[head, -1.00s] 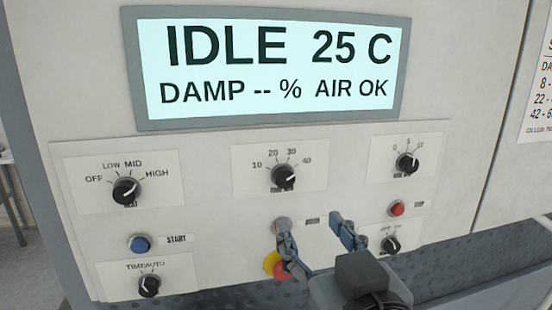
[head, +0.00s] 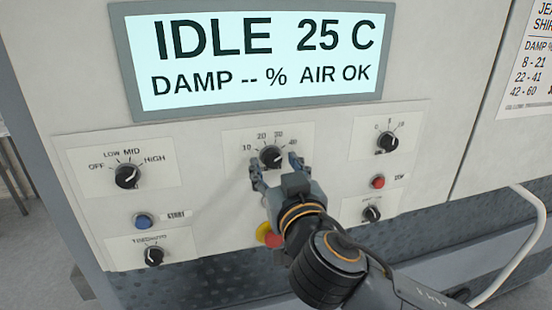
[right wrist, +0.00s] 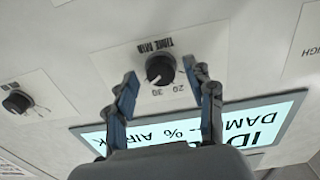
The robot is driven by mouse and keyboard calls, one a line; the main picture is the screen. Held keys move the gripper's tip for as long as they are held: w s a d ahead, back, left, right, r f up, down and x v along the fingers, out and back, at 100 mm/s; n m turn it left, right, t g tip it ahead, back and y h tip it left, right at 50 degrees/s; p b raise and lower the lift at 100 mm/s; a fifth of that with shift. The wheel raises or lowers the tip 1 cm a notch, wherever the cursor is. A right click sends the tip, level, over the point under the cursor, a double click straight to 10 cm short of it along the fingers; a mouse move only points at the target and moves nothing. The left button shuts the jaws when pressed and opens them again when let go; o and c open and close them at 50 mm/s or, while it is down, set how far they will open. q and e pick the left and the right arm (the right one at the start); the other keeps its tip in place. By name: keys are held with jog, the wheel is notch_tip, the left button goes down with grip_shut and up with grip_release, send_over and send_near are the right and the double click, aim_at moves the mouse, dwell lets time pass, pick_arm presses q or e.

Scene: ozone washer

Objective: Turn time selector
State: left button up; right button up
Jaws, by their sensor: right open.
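The time selector (head: 271,157) is a black round knob with a white pointer mark on a pale plate. Its scale in the head view runs 10, 20, 30, 40, and the pointer leans to the upper right. In the right wrist view the knob (right wrist: 160,69) appears upside down with the label TIME MIN. My right gripper (head: 276,166) is open, its two fingers on either side of the knob, apart from it in the wrist view. Whether the fingertips reach the panel is unclear. My left gripper is out of view.
A HEAT-style knob (head: 127,176) sits left, and another knob (head: 387,141) sits right. A blue START button (head: 143,221), a red button (head: 378,182) and two lower knobs are nearby. A red and yellow button (head: 268,235) is partly behind my arm. The display (head: 262,60) reads IDLE 25 C.

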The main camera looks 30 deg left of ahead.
jog(key=shift+a, duration=0.15)
grip_shut()
jog(key=shift+f, duration=0.1)
jog(key=shift+f+n+b, duration=0.1)
jog(key=shift+n+b, duration=0.75)
jog(key=shift+n, duration=0.05)
jog(key=shift+n+b, duration=0.65)
jog(key=shift+n, duration=0.55)
jog(key=n+b, duration=0.1)
jog(key=n, duration=0.4)
jog(key=shift+w+n, duration=0.1)
jog(key=shift+n, duration=0.2)
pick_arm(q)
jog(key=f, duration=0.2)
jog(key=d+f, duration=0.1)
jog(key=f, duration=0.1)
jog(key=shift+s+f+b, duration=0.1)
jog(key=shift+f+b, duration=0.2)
pick_arm(e)
jog(key=n, duration=0.6)
jog(key=shift+r, duration=0.2)
